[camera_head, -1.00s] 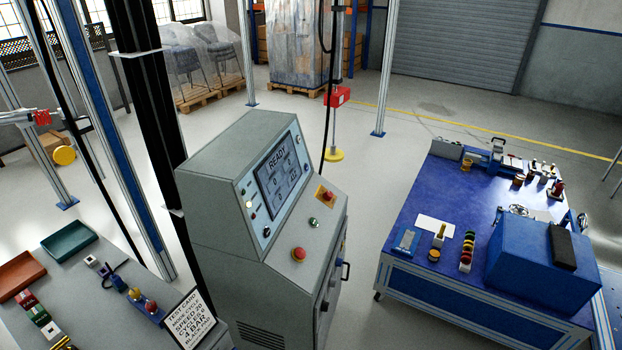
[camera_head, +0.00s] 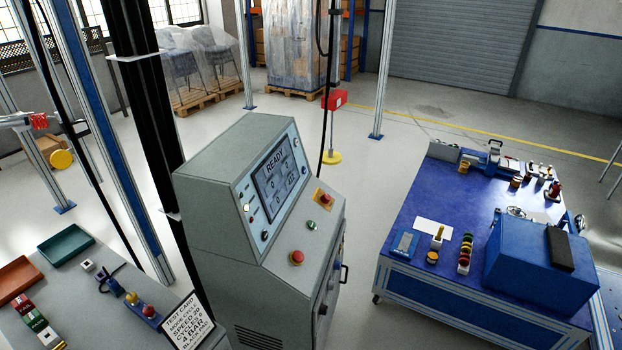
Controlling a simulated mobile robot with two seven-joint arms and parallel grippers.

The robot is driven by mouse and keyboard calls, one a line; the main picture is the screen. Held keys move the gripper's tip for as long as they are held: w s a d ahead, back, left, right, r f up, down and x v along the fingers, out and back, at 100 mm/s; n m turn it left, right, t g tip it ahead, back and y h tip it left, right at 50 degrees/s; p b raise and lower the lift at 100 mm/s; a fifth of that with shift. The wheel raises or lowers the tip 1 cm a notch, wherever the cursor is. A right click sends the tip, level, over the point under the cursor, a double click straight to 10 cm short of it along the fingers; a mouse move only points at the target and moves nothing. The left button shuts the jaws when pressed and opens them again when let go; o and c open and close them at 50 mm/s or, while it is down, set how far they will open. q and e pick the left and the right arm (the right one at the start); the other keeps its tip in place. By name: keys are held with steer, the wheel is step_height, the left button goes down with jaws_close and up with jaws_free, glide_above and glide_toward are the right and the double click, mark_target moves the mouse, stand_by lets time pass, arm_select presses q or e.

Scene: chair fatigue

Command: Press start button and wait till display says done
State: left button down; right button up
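A grey control console (camera_head: 225,185) stands in the middle of the view. Its tilted display (camera_head: 279,179) reads READY at the top, with several number boxes below. On the sloping panel under the display are a green button (camera_head: 311,225), a red mushroom button (camera_head: 296,257) and another red button on a yellow plate (camera_head: 324,197). Small knobs and lights line the left of the display. Labels by the buttons are too small to read. Neither of my grippers is in view.
A test card (camera_head: 184,322) stands on the grey bench (camera_head: 90,299) at lower left, near trays and small parts. A blue table (camera_head: 400,252) with tools and a blue box (camera_head: 537,265) is at right. Clear floor lies between console and table.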

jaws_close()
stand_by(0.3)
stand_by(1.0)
